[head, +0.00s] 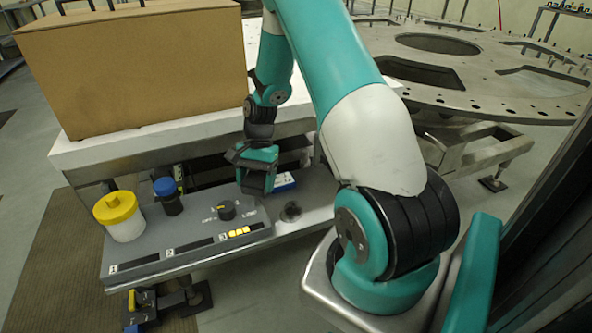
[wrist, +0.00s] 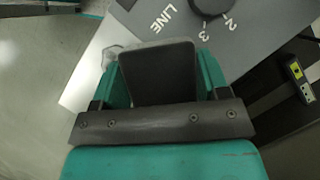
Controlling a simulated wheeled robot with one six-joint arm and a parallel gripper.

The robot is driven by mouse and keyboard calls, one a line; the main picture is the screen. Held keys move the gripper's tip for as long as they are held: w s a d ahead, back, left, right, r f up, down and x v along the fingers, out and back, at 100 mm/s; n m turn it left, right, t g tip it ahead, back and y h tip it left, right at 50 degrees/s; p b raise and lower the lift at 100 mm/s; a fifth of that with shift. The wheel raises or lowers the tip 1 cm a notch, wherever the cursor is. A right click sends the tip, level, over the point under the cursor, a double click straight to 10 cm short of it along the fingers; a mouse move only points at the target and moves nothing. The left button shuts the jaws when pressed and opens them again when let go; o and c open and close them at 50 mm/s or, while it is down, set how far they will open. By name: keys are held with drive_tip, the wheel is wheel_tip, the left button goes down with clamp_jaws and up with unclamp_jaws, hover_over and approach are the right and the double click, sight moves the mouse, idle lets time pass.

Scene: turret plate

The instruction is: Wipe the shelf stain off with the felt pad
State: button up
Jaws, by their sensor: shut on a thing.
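My gripper (head: 258,182) is low over the grey shelf (head: 190,222), behind and to the right of the black knob. In the wrist view my gripper (wrist: 158,85) is shut on a dark, flat block, which I take for the felt pad (wrist: 158,75). A pale, glassy edge shows around its far end; I cannot tell what it is. A dark round mark (head: 291,211), perhaps the stain, is on the bare metal right of the knob panel, apart from my gripper. Whether the pad touches the shelf is hidden.
A yellow-lidded white jar (head: 120,217) and a blue-capped dark bottle (head: 168,197) stand at the shelf's left. The black knob (head: 226,210) is close to my gripper. A blue and white item (head: 284,181) lies behind it. A cardboard box (head: 135,70) stands on the white table behind.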

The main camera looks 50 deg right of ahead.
sight(270, 217)
drive_tip(key=s+d+m+t+p, duration=0.35)
drive_tip(key=s+d+m, duration=0.4)
drive_tip(key=m, duration=0.25)
drive_tip(key=shift+t, duration=0.25)
drive_tip(key=f+b, duration=0.4)
drive_tip(key=s+f+b, duration=0.1)
drive_tip(key=f+b, duration=0.1)
drive_tip(key=shift+f+b, duration=0.15)
drive_tip(key=shift+b, duration=0.25)
drive_tip(key=shift+f+b, duration=0.6)
drive_tip(key=shift+f, duration=0.35)
drive_tip(key=shift+h, duration=0.3)
drive_tip(key=shift+w+a+r+p, duration=0.1)
drive_tip(key=shift+w+a+p, duration=0.15)
drive_tip(key=shift+w+a, duration=0.35)
drive_tip(key=shift+w+a+r+p, duration=0.1)
drive_tip(key=shift+w+a+p, duration=0.15)
drive_tip(key=shift+a, duration=0.6)
drive_tip(key=shift+w+a+f+p, duration=0.15)
drive_tip(key=shift+w+a, duration=0.35)
drive_tip(key=shift+a, duration=0.35)
drive_tip(key=shift+w+a+f+p, duration=0.15)
drive_tip(key=shift+w+a, duration=0.35)
drive_tip(key=shift+a, duration=0.3)
drive_tip(key=shift+a+r, duration=0.1)
drive_tip(key=shift+r, duration=0.1)
drive_tip(key=shift+p, duration=0.35)
